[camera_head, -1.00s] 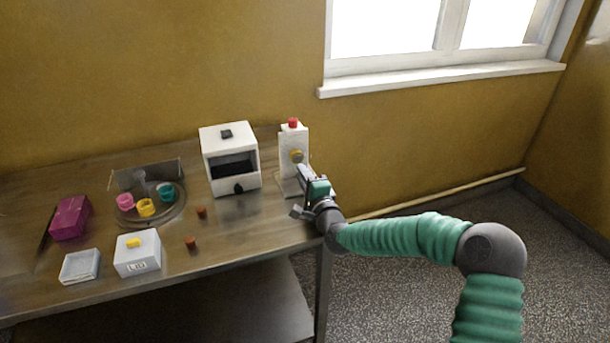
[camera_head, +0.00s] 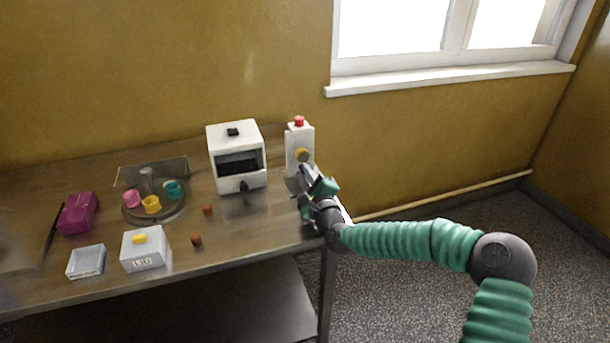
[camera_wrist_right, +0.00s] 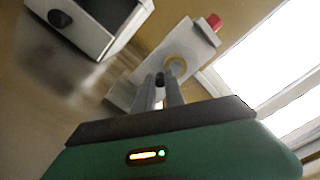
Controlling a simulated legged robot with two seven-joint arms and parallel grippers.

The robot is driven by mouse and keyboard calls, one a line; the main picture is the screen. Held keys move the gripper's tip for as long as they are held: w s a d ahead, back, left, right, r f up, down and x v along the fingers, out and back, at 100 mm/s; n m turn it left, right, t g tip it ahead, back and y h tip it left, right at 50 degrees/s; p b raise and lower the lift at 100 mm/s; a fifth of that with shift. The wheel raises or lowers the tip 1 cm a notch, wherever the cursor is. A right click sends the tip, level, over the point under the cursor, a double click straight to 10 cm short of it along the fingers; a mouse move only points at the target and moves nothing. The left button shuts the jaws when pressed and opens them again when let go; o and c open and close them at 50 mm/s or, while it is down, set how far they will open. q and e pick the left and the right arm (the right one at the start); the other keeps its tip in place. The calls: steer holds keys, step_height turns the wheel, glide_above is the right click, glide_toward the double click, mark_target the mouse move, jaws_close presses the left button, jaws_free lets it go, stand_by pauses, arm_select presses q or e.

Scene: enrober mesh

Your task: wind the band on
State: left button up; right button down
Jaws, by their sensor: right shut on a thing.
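A white upright unit (camera_head: 293,160) stands at the table's right end, with a red button on top and a yellow round hub (camera_head: 303,154) on its front. In the right wrist view the hub shows as a yellow ring (camera_wrist_right: 175,66). My right gripper (camera_head: 306,172) is in front of and just below the hub. In the wrist view its two fingers are close together on a small dark piece (camera_wrist_right: 160,79) in front of the unit; it looks like a crank grip, mostly hidden by the fingers. I cannot make out a band. My left gripper is not in view.
A white box with a dark opening (camera_head: 236,143) stands left of the unit. Further left are a round tray (camera_head: 135,218) with coloured cups, a magenta box (camera_head: 77,213), a white lidded box (camera_head: 145,260), a shallow dish (camera_head: 86,262) and two small brown pieces.

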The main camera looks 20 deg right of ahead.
steer(key=shift+s+f, duration=0.1)
steer(key=shift+f, duration=0.35)
steer(key=c, duration=1.4)
jaws_free()
steer(key=shift+r, duration=0.2)
steer(key=s, duration=0.5)
steer(key=s+p, duration=0.1)
steer(key=s, duration=0.9)
steer(key=shift+s+d+p, duration=0.35)
steer(key=shift+p, duration=0.05)
steer(key=shift+s, duration=0.5)
